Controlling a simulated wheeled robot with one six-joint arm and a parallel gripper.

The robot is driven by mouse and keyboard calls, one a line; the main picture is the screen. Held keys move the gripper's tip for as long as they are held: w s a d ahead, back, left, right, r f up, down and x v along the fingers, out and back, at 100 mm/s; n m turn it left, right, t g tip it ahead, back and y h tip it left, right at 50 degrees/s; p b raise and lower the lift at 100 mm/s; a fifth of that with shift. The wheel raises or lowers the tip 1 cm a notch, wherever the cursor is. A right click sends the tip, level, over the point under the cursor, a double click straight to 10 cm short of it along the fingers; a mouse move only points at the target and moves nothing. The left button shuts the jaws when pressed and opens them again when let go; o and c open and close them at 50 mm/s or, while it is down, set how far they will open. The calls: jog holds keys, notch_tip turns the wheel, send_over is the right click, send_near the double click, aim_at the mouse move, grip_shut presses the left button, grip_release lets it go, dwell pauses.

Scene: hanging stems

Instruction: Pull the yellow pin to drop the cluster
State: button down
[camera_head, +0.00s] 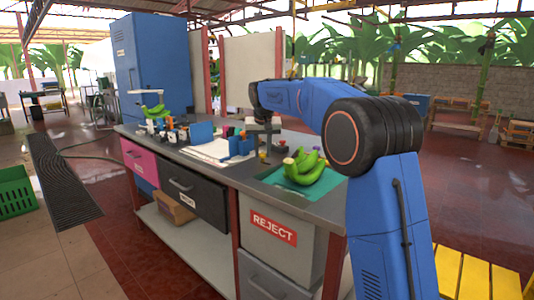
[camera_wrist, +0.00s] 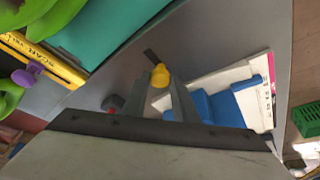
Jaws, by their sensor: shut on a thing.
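My gripper (camera_head: 264,146) reaches down over the grey bench, left of the teal mat. In the wrist view its grey fingers (camera_wrist: 170,88) are shut on a small yellow piece, which looks like the yellow pin (camera_wrist: 160,75). A yellow end (camera_head: 263,155) also shows below the gripper in the head view. What the pin is attached to cannot be made out. A cluster of green bananas (camera_head: 306,168) lies on the teal mat at the bench's right end; part of it shows at the top left of the wrist view (camera_wrist: 55,18).
The bench (camera_head: 215,175) also holds white papers (camera_head: 212,150), blue blocks (camera_head: 240,145) and another green bunch (camera_head: 155,111) at the far left. A grey front marked REJECT (camera_head: 273,228) is under the mat. Green stems (camera_head: 485,75) hang in the right background. A green crate (camera_head: 15,190) stands left.

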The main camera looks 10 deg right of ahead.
jog(key=shift+w+a+r, duration=0.1)
jog(key=shift+w+a, duration=0.05)
jog(key=shift+w, duration=0.1)
jog(key=c, duration=1.4)
grip_release()
jog(key=shift+a, duration=0.1)
jog(key=shift+c, duration=0.2)
jog(key=v, duration=1.7)
jog(key=shift+s, duration=0.15)
